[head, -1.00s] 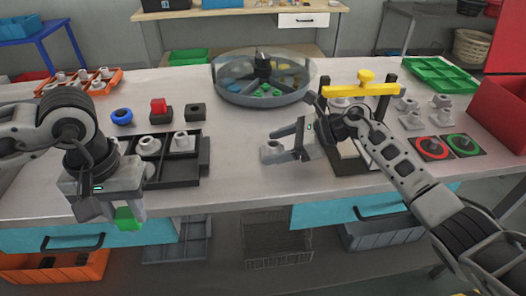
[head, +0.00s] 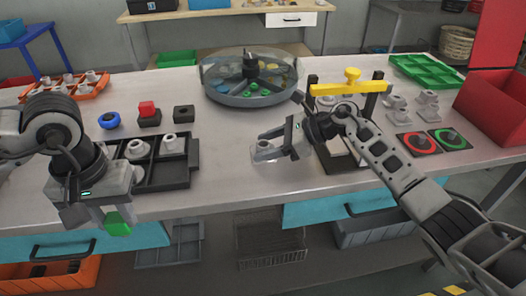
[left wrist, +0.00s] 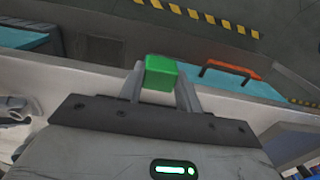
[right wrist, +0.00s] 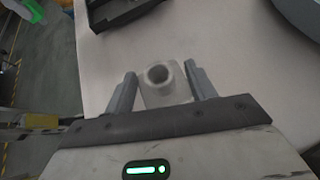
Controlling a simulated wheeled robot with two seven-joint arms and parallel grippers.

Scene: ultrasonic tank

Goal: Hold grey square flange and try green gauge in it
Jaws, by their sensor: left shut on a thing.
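My left gripper (head: 98,212) is shut on the green gauge (head: 118,225), which hangs in front of the table's front edge. In the left wrist view the green gauge (left wrist: 161,73) shows as a block between the fingertips. The grey square flange (head: 266,151) is at the front middle of the table. In the right wrist view the flange (right wrist: 166,84), with its round bored collar facing the camera, lies between the fingertips of my right gripper (right wrist: 163,82). Those fingers are apart, one on each side of it; a small gap shows on the left.
A black tray (head: 184,183) with grey flanges stands beside my left gripper. A yellow-topped stand (head: 350,88) is behind my right arm. A round divided tank (head: 235,98) is at the back. Red and green ring pads (head: 418,143) lie at the right.

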